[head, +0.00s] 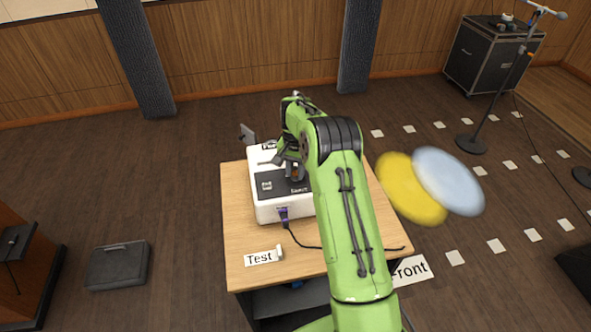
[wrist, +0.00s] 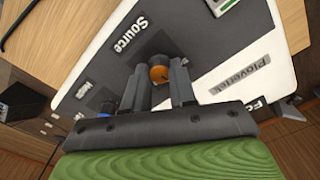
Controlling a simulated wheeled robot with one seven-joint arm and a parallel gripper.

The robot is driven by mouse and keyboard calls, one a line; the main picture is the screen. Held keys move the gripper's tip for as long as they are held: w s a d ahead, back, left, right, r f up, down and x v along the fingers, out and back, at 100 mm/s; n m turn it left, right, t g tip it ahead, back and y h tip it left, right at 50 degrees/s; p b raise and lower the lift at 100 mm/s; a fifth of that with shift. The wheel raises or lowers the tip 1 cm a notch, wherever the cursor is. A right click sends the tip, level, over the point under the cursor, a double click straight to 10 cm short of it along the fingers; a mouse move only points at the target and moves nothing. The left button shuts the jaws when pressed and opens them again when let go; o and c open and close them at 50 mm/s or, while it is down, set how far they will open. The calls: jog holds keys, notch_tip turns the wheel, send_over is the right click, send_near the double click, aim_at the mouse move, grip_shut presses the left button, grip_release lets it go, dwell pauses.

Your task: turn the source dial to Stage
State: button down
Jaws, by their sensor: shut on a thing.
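The white console box (head: 268,211) with a dark top panel stands on a wooden table. My gripper (head: 291,164) reaches down onto that panel, and my arm hides the box's right side. In the wrist view the source dial (wrist: 159,74) shows as an orange-brown round part between the two dark fingers of my gripper (wrist: 158,80), which are shut on it. The "Source" label (wrist: 130,35) lies up and left of the dial. I cannot read a Stage label or tell where the dial points.
The wooden table (head: 240,235) also holds a "Test" card (head: 262,258) and a black cable (head: 305,244) from the box's front. A mic stand (head: 495,100) and a black case (head: 495,55) stand far right.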

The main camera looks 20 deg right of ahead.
aim_at(296, 173)
jog(key=shift+m, duration=1.1)
jog(key=shift+r, duration=0.1)
jog(key=c, duration=0.9)
grip_release()
notch_tip(296, 173, up, 16)
jog(key=p, duration=0.2)
jog(key=shift+p, duration=0.35)
jog(key=shift+f, duration=0.2)
